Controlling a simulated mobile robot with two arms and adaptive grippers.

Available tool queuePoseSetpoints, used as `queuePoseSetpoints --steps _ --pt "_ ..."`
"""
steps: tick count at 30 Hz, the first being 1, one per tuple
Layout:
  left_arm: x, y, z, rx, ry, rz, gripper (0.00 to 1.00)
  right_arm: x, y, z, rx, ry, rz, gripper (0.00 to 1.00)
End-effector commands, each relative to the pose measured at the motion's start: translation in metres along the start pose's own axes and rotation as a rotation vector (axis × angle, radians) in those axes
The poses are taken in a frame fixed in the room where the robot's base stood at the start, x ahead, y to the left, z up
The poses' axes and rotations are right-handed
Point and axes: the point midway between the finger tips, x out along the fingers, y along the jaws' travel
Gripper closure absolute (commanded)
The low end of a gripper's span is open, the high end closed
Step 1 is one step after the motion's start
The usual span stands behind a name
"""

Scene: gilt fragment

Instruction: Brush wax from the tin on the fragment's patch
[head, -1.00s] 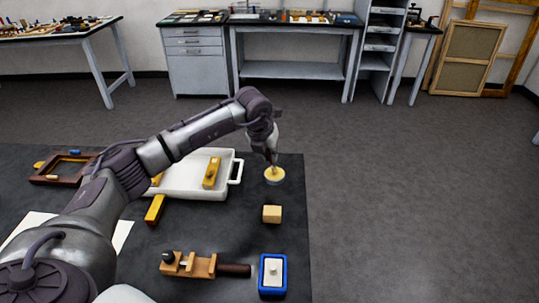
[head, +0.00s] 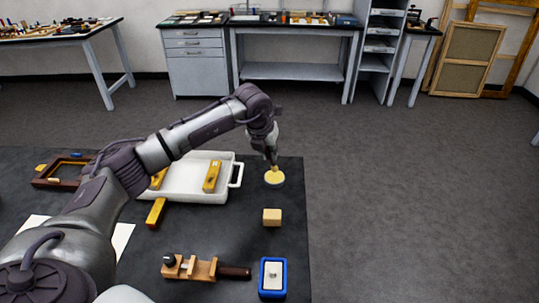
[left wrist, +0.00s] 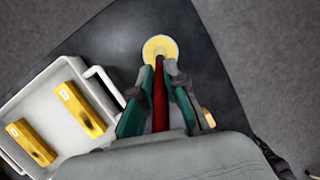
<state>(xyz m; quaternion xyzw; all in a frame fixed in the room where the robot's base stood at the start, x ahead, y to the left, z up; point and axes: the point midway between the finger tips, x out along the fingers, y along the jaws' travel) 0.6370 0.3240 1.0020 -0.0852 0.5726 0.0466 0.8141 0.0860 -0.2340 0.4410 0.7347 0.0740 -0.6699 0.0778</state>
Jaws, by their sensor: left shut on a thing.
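My left gripper (head: 272,157) is shut on a slim brush (left wrist: 160,100) with a red handle. The brush points down at the round tin of pale yellow wax (head: 275,178), near the table's right edge. In the left wrist view the tin (left wrist: 160,47) lies just beyond the fingertips (left wrist: 158,84), and the brush's tip is at its near rim or over the wax. I cannot tell whether it touches the wax. Gold bars (head: 211,177) lie in the white tray (head: 222,193). I cannot tell which piece is the fragment, and no patch can be made out. My right gripper is out of view.
A pale block (head: 272,216), a wooden clamp (head: 192,268) and a blue box (head: 261,290) stand nearer on the dark table. A yellow bar (head: 156,212) lies by the tray, and a brown frame (head: 46,182) at far left.

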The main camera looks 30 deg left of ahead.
Motion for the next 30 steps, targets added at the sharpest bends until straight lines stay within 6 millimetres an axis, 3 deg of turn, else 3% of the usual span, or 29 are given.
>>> queuePoseSetpoints --steps 16,30 --pt "-0.044 -0.004 0.016 0.0 -0.002 -0.001 1.0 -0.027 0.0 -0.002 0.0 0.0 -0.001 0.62" --pt "-0.045 -0.004 0.016 0.0 -0.001 -0.001 1.0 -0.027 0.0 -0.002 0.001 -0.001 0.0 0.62"
